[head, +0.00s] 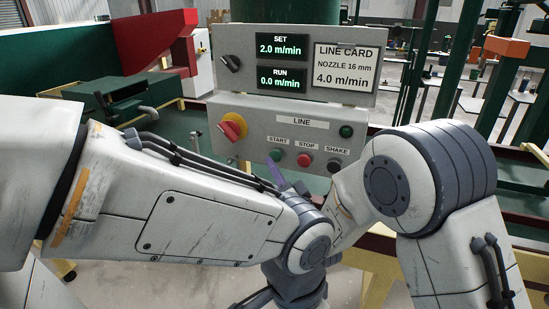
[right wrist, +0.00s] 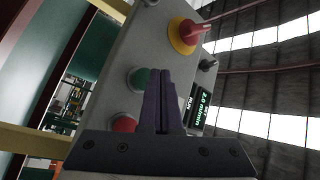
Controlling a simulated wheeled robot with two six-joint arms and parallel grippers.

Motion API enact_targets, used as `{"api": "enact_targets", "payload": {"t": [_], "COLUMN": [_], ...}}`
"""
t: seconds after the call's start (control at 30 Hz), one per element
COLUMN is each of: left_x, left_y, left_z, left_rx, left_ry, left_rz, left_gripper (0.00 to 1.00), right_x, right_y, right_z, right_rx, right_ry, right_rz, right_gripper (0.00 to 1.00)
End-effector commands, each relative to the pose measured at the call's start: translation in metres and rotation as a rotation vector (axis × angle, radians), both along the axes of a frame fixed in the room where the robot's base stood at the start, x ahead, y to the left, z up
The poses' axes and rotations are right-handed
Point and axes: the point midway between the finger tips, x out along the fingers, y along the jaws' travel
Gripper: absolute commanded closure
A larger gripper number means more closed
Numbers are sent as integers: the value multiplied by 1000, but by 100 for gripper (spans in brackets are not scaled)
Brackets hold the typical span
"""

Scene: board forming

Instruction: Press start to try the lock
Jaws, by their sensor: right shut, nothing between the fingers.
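The grey control panel (head: 287,117) faces me. Its green START button (head: 276,155) is left of the red STOP button (head: 304,160) and the dark SHAKE button (head: 334,165). My right gripper (head: 270,160) has its purple fingers together and empty, tips close to START. In the right wrist view, the closed fingertips (right wrist: 161,72) are beside the green button (right wrist: 138,78), with the red button (right wrist: 125,123) nearby. I cannot tell whether they touch the panel. The display (head: 279,62) reads SET 2.0 and RUN 0.0 m/min. My left gripper is not in view.
A red rotary switch on yellow (head: 232,127) and a green lamp or button (head: 345,131) sit on the panel. A dark knob (head: 229,63) is above. The line card (head: 344,69) says nozzle 16 mm, 4.0 m/min. Green machinery (head: 120,95) stands at left.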

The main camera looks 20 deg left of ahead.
Motion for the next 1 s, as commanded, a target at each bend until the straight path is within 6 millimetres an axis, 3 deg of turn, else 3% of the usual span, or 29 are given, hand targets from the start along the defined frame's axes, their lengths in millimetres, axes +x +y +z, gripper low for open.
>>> {"api": "enact_targets", "payload": {"t": [1.0], "left_x": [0], "left_y": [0], "left_z": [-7], "left_rx": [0], "left_ry": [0], "left_rz": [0], "left_gripper": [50], "right_x": [9], "right_y": [-1], "right_z": [0], "right_rx": [0], "right_ry": [0], "right_rz": [0], "right_gripper": [100]}}
